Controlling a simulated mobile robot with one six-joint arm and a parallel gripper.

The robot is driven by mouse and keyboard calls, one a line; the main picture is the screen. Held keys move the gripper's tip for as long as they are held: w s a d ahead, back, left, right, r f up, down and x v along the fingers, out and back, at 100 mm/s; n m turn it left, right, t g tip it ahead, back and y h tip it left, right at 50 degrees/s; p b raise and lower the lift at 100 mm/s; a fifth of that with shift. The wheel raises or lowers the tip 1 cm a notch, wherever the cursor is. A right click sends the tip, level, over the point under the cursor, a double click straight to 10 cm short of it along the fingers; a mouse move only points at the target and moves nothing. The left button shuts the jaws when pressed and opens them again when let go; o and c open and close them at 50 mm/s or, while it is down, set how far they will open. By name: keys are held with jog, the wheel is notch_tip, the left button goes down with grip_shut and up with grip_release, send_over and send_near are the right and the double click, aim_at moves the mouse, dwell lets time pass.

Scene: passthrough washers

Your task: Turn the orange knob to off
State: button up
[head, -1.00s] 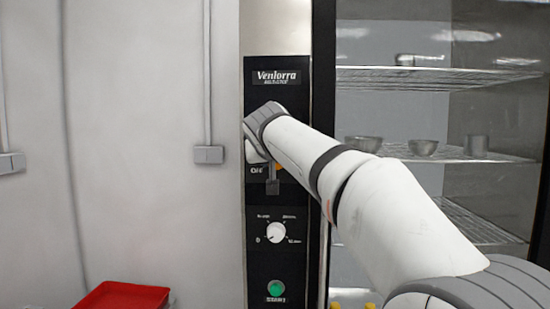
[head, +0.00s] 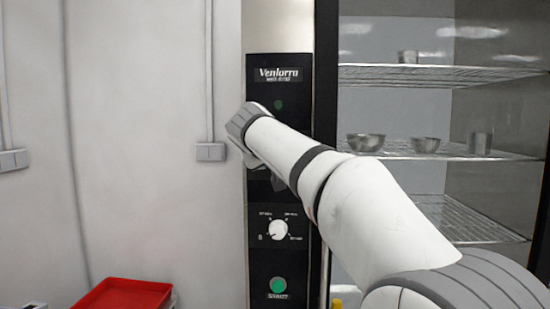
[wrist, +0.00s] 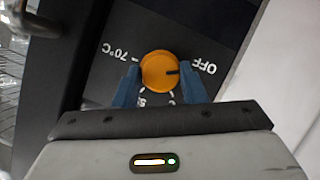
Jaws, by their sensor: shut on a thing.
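The orange knob (wrist: 160,72) sits on the black control panel (wrist: 140,25) in the wrist view. Its dark pointer mark faces right, toward the upside-down OFF label (wrist: 197,68). My gripper (wrist: 160,86) has one blue finger on each side of the knob and is shut on it. In the head view, my wrist covers the knob and the OFF label on the tall panel (head: 280,110).
Below on the panel are a white dial (head: 278,230) and a green START button (head: 278,286). A glass-fronted cabinet with wire shelves (head: 440,75) and metal bowls stands to the right. A red tray (head: 122,295) is at lower left.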

jog(key=shift+r, duration=0.1)
jog(key=o, duration=1)
jog(key=b+v, duration=0.1)
jog(key=v, duration=0.6)
jog(key=shift+s+a, duration=0.1)
jog(key=shift+s, duration=0.2)
